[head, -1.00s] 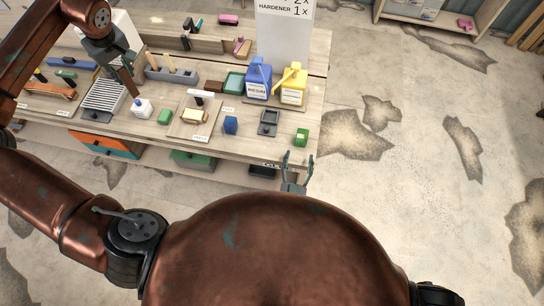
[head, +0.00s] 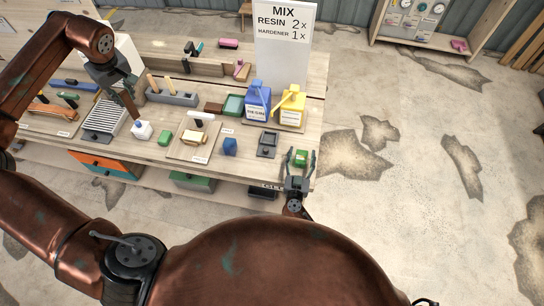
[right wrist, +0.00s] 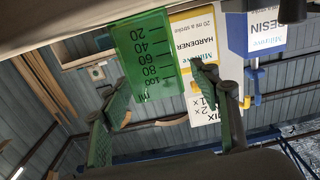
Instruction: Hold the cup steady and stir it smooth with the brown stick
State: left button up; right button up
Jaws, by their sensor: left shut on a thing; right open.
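The green measuring cup (head: 301,157) stands near the table's front right corner. In the right wrist view the cup (right wrist: 150,55) shows printed ml marks and appears upside down. My right gripper (head: 297,167) is open at the near side of the cup. Its fingers (right wrist: 161,82) spread to either side of the cup in the wrist view; I see no clear contact. My left gripper (head: 121,87) is at the left of the table, shut on the brown stick (head: 131,106), which points down and is well away from the cup. Its fingertips are small and partly hidden.
The blue resin container (head: 257,103) and yellow hardener container (head: 291,108) stand behind the cup, before the mix sign (head: 284,55). Floor right of the table is clear.

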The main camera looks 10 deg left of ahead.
jog(key=shift+c, duration=0.7)
jog(key=c, duration=1.1)
